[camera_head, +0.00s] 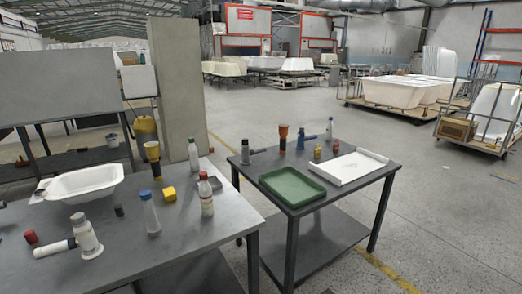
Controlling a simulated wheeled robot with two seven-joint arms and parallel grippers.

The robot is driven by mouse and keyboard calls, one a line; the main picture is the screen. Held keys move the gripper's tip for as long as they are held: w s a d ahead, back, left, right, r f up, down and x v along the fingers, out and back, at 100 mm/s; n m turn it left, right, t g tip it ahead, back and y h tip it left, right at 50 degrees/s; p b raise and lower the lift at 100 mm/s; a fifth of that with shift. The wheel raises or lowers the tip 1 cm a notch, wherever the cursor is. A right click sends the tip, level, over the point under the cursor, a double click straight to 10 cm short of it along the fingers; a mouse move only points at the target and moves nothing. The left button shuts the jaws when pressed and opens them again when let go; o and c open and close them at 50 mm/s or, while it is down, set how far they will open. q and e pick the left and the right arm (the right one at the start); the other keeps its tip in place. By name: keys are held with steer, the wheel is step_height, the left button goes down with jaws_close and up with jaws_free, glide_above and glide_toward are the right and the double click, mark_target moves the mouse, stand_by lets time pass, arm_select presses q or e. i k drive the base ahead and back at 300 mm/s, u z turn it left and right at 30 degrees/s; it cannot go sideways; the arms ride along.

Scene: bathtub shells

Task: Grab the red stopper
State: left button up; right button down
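A small red cylinder (31,237), which looks like the red stopper, lies on the left grey table (110,240) near its left side. It is just behind a white cylinder (55,247) and a white-and-grey bottle (86,236). A smaller red piece (336,147) is on the right table (300,202), behind the white tray, and is too small to identify. Neither of my grippers is in view.
The left table also holds a white basin (82,183), a clear blue-capped bottle (150,213), a red-capped bottle (205,195) and a yellow block (169,194). The right table carries a green tray (292,187) and a white tray (349,167).

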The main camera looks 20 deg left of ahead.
mark_target(30, 236)
steer(key=u, duration=0.95)
steer(key=i, duration=0.95)
steer(key=u, duration=0.75)
